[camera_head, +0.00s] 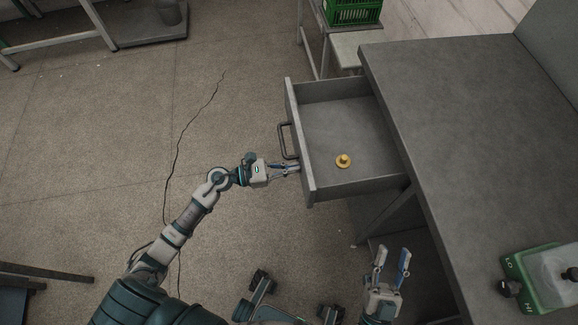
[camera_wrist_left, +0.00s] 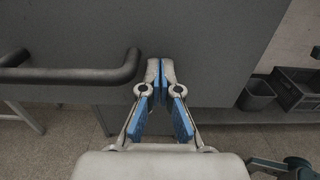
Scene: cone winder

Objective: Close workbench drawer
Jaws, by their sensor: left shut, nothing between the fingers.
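The workbench drawer (camera_head: 340,130) is pulled out to the left of the grey workbench (camera_head: 460,120). Its front panel (camera_head: 300,140) carries a dark bar handle (camera_head: 286,141). My left gripper (camera_head: 297,168) is shut and empty at the front panel, just below the handle in the head view. In the left wrist view its closed fingertips (camera_wrist_left: 160,65) are at the grey panel (camera_wrist_left: 210,45), to the right of the handle (camera_wrist_left: 80,74); whether they touch it I cannot tell. My right gripper (camera_head: 392,262) is open and empty, below the drawer beside the workbench.
A yellow knob-like part (camera_head: 343,161) lies inside the drawer. A green crate (camera_head: 352,10) is at the top. The floor left of the drawer is clear.

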